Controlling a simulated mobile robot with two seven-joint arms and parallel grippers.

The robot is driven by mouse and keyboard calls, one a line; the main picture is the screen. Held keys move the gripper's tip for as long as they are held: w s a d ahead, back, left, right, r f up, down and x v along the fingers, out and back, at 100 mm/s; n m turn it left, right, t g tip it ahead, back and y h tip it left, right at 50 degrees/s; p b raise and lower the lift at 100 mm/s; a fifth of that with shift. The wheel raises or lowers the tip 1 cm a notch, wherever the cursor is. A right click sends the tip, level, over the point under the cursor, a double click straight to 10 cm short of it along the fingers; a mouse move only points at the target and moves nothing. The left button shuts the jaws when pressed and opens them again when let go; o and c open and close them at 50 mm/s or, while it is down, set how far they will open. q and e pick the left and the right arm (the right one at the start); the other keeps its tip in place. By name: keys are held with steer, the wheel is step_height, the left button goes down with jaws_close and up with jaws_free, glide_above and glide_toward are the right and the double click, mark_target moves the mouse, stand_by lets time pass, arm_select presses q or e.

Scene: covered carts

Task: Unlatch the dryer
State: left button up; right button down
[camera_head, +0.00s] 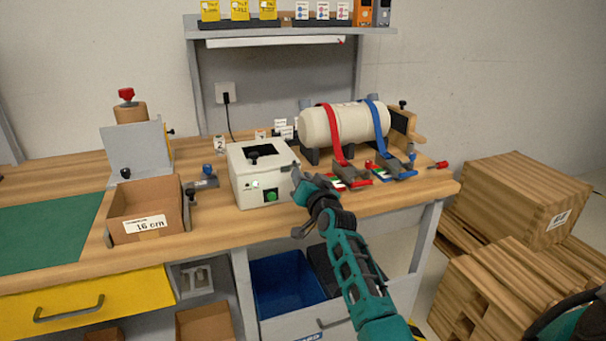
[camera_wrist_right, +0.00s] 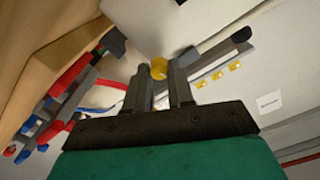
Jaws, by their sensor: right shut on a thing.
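The dryer looks to be the white box (camera_head: 258,190) on the wooden bench, with a dark opening and handle on top and a green button on its front. My right gripper (camera_head: 298,176) is at the box's right front edge. In the right wrist view, my right gripper's (camera_wrist_right: 158,82) two fingers are closed around a small yellow round knob (camera_wrist_right: 158,68) beside a pale surface. The knob looks like part of the dryer's latch; the latch itself is mostly hidden in the head view. My left gripper is not in view.
A cream cylinder (camera_head: 323,127) with red and blue straps stands right of the box, its red and blue clamps (camera_head: 352,176) close to my gripper. A cardboard bin (camera_head: 125,206) is at the left. Wooden crates (camera_head: 520,200) stand on the floor right of the bench.

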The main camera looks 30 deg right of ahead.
steer(key=shift+m+p, duration=0.3)
steer(key=shift+m, duration=0.8)
steer(key=c, duration=1)
jaws_free()
steer(key=p+v, duration=0.1)
steer(key=v, duration=1.1)
steer(key=shift+s+a, duration=0.1)
steer(key=shift+s, duration=0.3)
